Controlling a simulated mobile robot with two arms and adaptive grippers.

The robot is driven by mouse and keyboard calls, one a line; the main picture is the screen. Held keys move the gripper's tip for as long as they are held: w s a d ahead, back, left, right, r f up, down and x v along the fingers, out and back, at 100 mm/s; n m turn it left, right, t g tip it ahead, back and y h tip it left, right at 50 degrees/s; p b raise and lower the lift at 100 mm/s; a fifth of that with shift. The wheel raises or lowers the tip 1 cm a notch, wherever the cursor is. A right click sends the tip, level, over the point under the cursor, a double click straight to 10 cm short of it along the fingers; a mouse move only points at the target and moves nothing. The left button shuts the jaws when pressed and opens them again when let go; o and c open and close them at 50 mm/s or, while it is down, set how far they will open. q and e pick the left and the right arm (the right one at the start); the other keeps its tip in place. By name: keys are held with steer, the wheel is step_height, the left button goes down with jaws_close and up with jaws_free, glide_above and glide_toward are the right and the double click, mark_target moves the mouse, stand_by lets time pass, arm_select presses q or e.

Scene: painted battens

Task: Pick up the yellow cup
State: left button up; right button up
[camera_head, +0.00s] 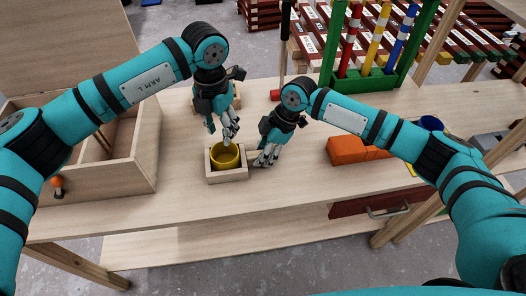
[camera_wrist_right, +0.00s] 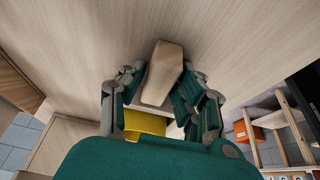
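The yellow cup (camera_head: 225,155) stands in a small square wooden box (camera_head: 227,176) on the workbench. My left gripper (camera_head: 230,138) points down at the cup's far rim; its fingers look close together, and I cannot tell whether they touch the cup. My right gripper (camera_head: 263,160) is low beside the box's right side. In the right wrist view its fingers (camera_wrist_right: 160,85) stand apart on either side of a pale wooden piece (camera_wrist_right: 163,72); whether they grip it is unclear. Part of the yellow cup (camera_wrist_right: 147,122) shows below that piece, mostly hidden by the hand.
A divided wooden bin (camera_head: 125,172) stands at left with an orange-tipped tool on its front. Orange blocks (camera_head: 350,150) lie to the right, near a blue cup (camera_head: 430,123). A green rack (camera_head: 365,80) with striped sticks and a hammer (camera_head: 283,60) stand behind. The front bench is clear.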

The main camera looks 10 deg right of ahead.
mark_target(214, 156)
arm_select(q)
steer(key=shift+c, duration=0.3)
arm_select(e)
jaws_close()
arm_select(q)
step_height(214, 156, up, 3)
steer(key=s+a+n, duration=0.1)
steer(key=a+n, duration=0.2)
steer(key=n, duration=0.9)
step_height(214, 156, down, 12)
steer(key=shift+s+d+r, duration=0.1)
steer(key=shift+r, duration=0.1)
